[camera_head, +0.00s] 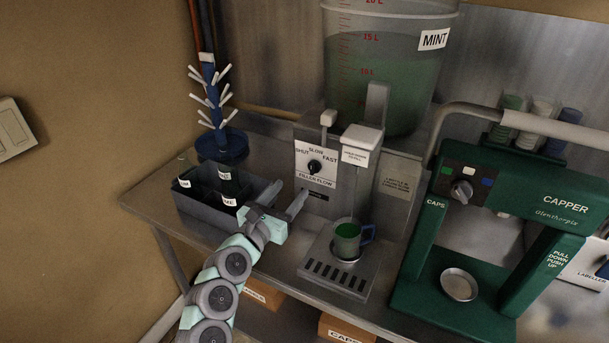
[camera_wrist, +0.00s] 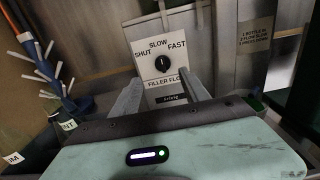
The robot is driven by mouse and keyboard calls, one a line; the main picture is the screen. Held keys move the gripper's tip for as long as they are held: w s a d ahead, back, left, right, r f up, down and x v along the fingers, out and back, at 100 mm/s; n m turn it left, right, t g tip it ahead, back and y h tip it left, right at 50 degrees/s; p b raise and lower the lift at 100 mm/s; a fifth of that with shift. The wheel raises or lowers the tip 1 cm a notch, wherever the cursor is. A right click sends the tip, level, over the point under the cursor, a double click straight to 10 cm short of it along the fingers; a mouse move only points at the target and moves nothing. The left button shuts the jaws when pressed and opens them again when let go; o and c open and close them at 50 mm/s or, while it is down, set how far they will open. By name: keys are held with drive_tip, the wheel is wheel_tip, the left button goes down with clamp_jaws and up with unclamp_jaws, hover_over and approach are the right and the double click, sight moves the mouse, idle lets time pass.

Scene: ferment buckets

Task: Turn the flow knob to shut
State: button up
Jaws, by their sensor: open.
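The flow knob (camera_head: 314,167) is a small black dial on the white filler panel (camera_head: 325,152), marked SHUT, SLOW and FAST. In the wrist view the knob (camera_wrist: 162,63) shows between and beyond my fingers. Its small pointer seems to face up toward SLOW, but it is too small to be sure. My gripper (camera_head: 298,200) is open and empty, low in front of the panel and apart from the knob. In the wrist view the gripper (camera_wrist: 162,82) has its two fingers spread to either side below the dial.
A blue-handled mug (camera_head: 347,240) with green inside stands under the filler spout. A MINT bucket (camera_head: 385,85) of green liquid stands behind. A dark bottle crate (camera_head: 205,206) and a blue drying rack (camera_head: 222,145) are left. A green capper (camera_head: 430,250) stands right.

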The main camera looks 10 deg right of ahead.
sight(311, 167)
drive_tip(key=p+x, duration=0.1)
drive_tip(key=x, duration=0.8)
drive_tip(key=shift+d+r, duration=0.1)
drive_tip(key=shift+d, duration=0.2)
drive_tip(key=shift+w+d, duration=0.35)
drive_tip(key=shift+w, duration=0.15)
drive_tip(key=shift+c, duration=0.2)
clamp_jaws()
